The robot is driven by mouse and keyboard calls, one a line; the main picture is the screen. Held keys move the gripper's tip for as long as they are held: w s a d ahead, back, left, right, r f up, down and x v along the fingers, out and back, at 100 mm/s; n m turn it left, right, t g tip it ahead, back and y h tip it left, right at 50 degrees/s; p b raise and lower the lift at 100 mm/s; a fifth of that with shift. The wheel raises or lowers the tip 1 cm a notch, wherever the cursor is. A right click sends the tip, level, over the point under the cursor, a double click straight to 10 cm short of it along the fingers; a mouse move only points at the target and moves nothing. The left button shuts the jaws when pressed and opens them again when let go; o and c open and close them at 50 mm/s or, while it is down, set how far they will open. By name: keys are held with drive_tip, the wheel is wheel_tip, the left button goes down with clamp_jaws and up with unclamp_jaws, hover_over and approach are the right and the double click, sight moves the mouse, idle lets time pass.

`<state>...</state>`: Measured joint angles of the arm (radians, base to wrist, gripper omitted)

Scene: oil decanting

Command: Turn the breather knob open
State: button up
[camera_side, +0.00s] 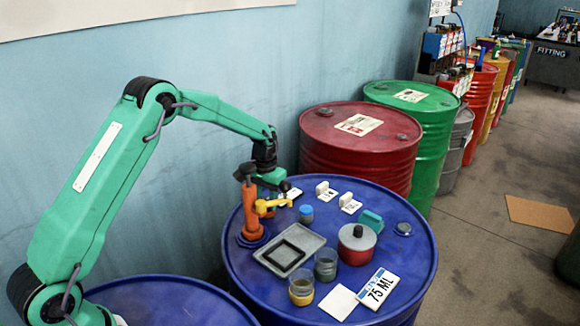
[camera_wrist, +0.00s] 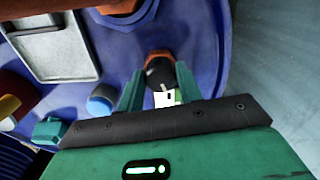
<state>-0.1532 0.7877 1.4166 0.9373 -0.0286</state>
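My gripper (camera_wrist: 158,82) points down over the far side of the blue drum in the wrist view, its two green fingers apart. Between them is an orange piece with a dark top (camera_wrist: 158,66), which looks like the breather knob. The fingers stand on either side of it; contact is not clear. In the side view my gripper (camera_side: 272,182) is just right of the orange pump's dark top. The orange pump (camera_side: 251,205) with a yellow spout (camera_side: 272,204) stands upright on the drum. The knob is not clearly visible in the side view.
A red drum (camera_side: 340,165) stands behind.

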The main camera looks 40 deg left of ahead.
drive_tip(key=shift+c, duration=0.6)
drive_tip(key=shift+m, duration=0.3)
drive_tip(key=shift+a+m, duration=0.1)
drive_tip(key=shift+m, duration=1.8)
drive_tip(key=o, duration=1)
